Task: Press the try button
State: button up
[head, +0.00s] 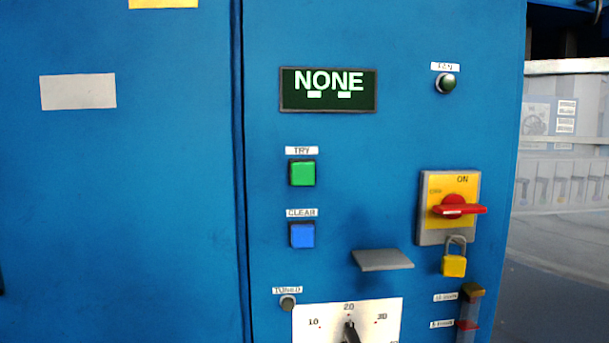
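The try button (303,173) is a green square button on the blue cabinet front, under a small white label reading TRY (302,150). It sits below the dark display (328,90), which reads NONE in pale letters. A blue square button (302,235) labelled CLEAR is directly below the green one. My gripper is not in this view, and nothing covers the try button.
A grey ledge (382,260) and a dial plate (380,312) are lower down.

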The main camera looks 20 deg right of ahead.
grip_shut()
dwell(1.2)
